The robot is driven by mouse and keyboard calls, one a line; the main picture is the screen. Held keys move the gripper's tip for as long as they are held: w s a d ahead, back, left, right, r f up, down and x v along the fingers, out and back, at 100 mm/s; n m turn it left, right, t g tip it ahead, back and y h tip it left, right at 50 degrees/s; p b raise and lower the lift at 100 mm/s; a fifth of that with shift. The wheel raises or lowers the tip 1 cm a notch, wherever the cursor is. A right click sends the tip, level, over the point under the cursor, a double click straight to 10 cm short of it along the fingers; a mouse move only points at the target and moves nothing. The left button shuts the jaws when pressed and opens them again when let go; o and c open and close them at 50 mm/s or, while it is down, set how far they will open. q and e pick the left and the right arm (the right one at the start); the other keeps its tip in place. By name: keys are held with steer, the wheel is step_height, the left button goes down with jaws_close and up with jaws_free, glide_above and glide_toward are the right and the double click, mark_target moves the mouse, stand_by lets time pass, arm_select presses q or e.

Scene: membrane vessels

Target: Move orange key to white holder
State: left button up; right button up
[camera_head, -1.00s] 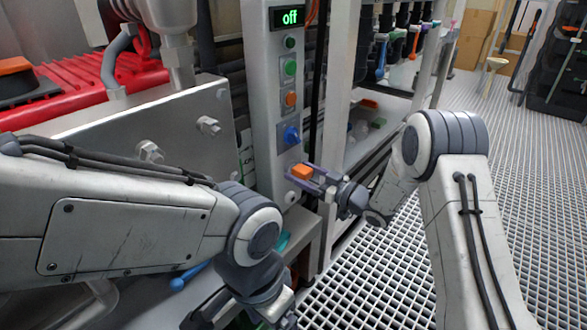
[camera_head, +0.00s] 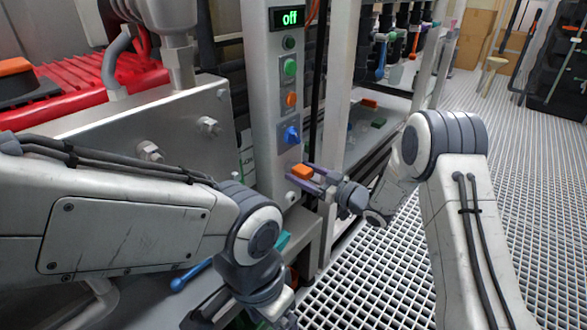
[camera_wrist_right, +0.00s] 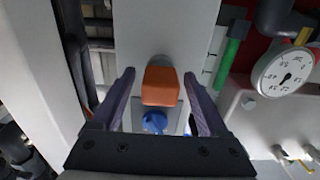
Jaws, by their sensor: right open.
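The orange key (camera_head: 302,172) is a small orange block at the front of the grey control column, below the blue knob (camera_head: 291,135). My right gripper (camera_head: 292,172) is open, with its purple fingers on either side of the key. In the right wrist view the key (camera_wrist_right: 160,86) sits between the spread fingers, with a gap on each side. A pale round piece (camera_wrist_right: 159,60) shows partly behind the key; I cannot tell if it is the white holder. A white round fitting (camera_head: 293,197) is lower on the column. My left gripper (camera_head: 245,312) is low and partly cut off.
A white frame post (camera_head: 338,90) is close on the right. Grating floor (camera_head: 500,150) is open at right.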

mark_target(309, 176)
steer(key=shift+c, duration=0.3)
jaws_close()
steer(key=shift+s+d, duration=0.1)
steer(key=shift+d, duration=0.05)
steer(key=shift+p+v, duration=0.65)
steer(key=shift+v, duration=2.15)
